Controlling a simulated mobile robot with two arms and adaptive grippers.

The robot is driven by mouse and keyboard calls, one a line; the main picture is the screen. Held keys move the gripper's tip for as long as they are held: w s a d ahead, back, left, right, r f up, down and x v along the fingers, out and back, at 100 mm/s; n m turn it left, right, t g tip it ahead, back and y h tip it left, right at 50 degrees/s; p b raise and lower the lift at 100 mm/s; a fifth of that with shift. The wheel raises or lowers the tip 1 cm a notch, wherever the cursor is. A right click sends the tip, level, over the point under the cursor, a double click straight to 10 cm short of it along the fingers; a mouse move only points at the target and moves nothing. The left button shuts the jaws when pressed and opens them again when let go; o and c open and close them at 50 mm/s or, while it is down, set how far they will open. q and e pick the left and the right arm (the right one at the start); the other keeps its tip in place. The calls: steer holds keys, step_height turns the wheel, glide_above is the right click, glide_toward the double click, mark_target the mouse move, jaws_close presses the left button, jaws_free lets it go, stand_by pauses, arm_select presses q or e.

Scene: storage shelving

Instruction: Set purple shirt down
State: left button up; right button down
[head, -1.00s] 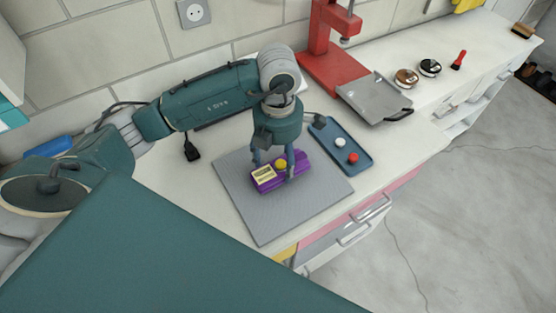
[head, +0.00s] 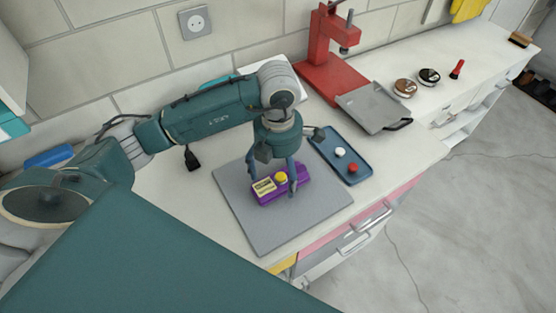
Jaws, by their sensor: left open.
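My right gripper is not in view.
A blue tray (head: 357,175) with a white and a red ball lies right of the mat. Small round tins (head: 405,88) stand farther right. The mat's front part is clear.

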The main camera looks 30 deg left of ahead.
arm_select(q)
step_height(320, 180, up, 12)
steer(key=b, duration=0.1)
stand_by(0.7)
